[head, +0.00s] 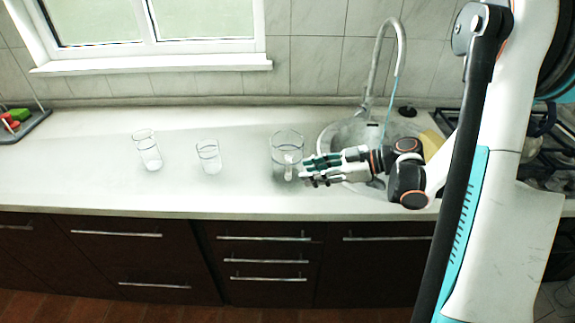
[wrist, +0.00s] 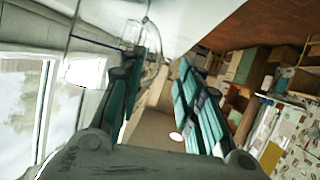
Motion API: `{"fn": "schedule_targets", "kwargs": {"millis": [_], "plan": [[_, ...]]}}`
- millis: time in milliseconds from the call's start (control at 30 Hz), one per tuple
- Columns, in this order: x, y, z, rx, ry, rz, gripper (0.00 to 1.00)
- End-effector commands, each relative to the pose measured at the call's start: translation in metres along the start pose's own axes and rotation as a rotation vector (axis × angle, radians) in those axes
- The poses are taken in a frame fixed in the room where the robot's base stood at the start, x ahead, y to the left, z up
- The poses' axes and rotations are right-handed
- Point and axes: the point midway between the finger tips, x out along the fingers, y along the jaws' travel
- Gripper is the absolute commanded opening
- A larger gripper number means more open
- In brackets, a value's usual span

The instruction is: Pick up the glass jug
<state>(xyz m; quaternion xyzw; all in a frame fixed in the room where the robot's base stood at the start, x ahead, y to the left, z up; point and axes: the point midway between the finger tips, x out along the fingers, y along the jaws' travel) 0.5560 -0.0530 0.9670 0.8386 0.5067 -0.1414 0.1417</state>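The glass jug (head: 279,148) is clear, with a handle on its near right side, and stands upright on the pale counter (head: 80,180). My gripper (head: 306,170) is just right of the jug in the head view, close to the handle and pointing left. Whether it touches the jug cannot be told. In the wrist view, the two green-padded fingers of my gripper (wrist: 162,62) stand apart with nothing seen held between them. Clear glassware (wrist: 132,32) shows beyond the left finger there, partly hidden; I cannot tell which piece it is.
Two clear glasses stand left of the jug, one nearer (head: 209,158) and one at far left (head: 147,150). A round sink (head: 335,140) with a tall faucet (head: 374,70) lies behind my gripper. A stove (head: 550,150) is at right. The counter's left part is mostly clear.

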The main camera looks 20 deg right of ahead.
Motion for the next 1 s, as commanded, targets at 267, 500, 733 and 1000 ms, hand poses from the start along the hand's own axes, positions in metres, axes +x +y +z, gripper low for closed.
{"fn": "schedule_targets", "kwargs": {"millis": [267,500,733,1000], "plan": [[0.031,0.001,0.002,-0.002,0.000,-0.004,0.32],[0.052,0.001,0.000,0.000,0.000,-0.001,0.32],[0.051,0.002,0.000,0.000,0.000,0.000,0.16],[0.051,0.002,-0.001,0.000,0.001,0.000,0.00]]}}
